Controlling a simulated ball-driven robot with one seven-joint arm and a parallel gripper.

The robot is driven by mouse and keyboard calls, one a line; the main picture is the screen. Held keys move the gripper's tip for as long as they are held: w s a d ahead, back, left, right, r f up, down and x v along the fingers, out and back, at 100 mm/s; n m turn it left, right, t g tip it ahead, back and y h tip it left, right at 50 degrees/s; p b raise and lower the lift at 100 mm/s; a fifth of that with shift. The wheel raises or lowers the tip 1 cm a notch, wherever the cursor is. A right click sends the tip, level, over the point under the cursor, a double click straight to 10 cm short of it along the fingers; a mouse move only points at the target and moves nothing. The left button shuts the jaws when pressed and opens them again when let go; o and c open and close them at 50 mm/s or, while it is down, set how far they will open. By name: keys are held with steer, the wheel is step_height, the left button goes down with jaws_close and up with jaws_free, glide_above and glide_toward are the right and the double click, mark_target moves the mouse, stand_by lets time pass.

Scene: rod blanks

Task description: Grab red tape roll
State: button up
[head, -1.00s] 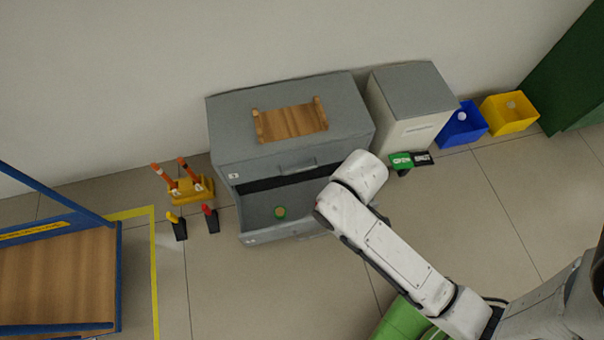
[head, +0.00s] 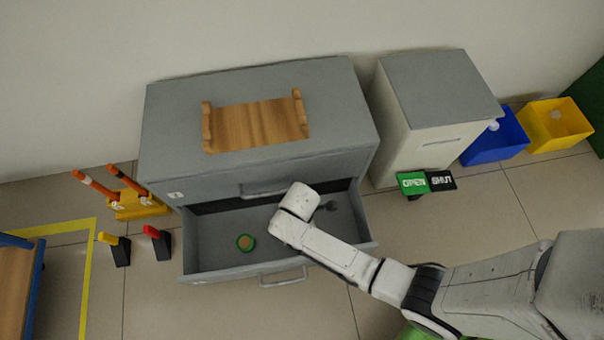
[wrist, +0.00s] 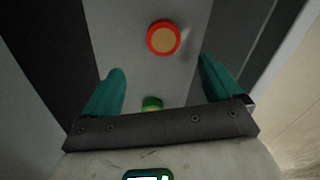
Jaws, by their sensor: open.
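The red tape roll (wrist: 164,38) has a tan centre and lies on the grey drawer floor, at the top middle of the wrist view. I do not see it in the head view, where my arm covers part of the drawer. My gripper (wrist: 161,66) is open, with two teal fingers apart and nothing held. The roll shows beyond the fingertips, roughly centred between them. A green tape roll (wrist: 152,103) shows low between the fingers, partly cut off by the gripper body.
The drawer (head: 215,262) is pulled out from a grey cabinet (head: 165,130) with a wooden rack (head: 255,125) on top. OPEN and SHUT signs (head: 426,183) and a white-sided cabinet (head: 400,140) stand to the right.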

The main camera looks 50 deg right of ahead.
step_height(320, 180, down, 6)
steer(key=b, duration=0.3)
steer(key=shift+a+f, duration=0.1)
steer(key=shift+f, duration=0.15)
steer(key=f+b, duration=0.4)
steer(key=f, duration=0.1)
steer(key=shift+s+f, duration=0.1)
steer(key=shift+s, duration=0.2)
steer(key=c, duration=1.1)
